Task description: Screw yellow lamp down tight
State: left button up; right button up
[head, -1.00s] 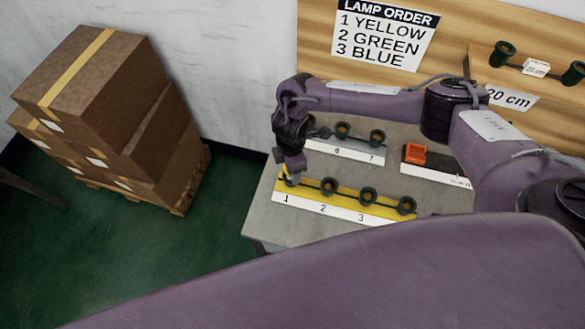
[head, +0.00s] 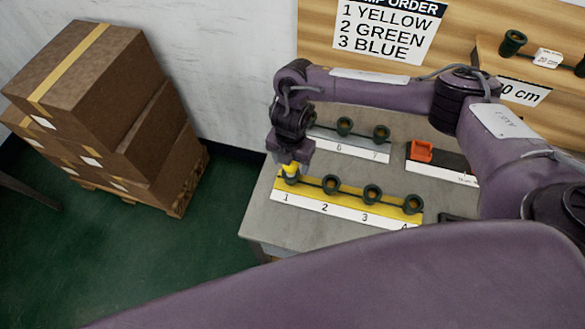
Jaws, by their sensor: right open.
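The yellow lamp (head: 290,169) stands at socket 1, the left end of the yellow socket strip (head: 338,199) on the grey table. Only a small part of it shows below my right gripper (head: 290,164). The right gripper points down over the lamp and is open, with its fingers around or just above it; their exact contact is hidden. The dark green sockets 2, 3 and 4 on the strip look empty. My left gripper is not in view.
Behind the strip is a grey strip (head: 352,147) with sockets marked 6 and 7. An orange block (head: 421,151) sits on a dark holder to the right. A lamp order sign (head: 385,30) hangs on the wooden board. Stacked cartons (head: 100,110) stand at the left.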

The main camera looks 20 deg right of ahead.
jog(key=n+b, duration=0.2)
jog(key=n, duration=0.1)
jog(key=shift+f+n+b, duration=0.15)
jog(key=shift+n+b, duration=0.15)
jog(key=shift+b, duration=0.05)
jog(key=shift+n, duration=0.3)
jog(key=n+b, duration=0.3)
jog(key=shift+f, duration=0.1)
jog(key=shift+r+n, duration=0.3)
jog(key=shift+n, duration=0.6)
jog(key=n+b, duration=0.1)
jog(key=n, duration=0.2)
jog(key=shift+f, duration=0.1)
jog(key=shift+n, duration=0.8)
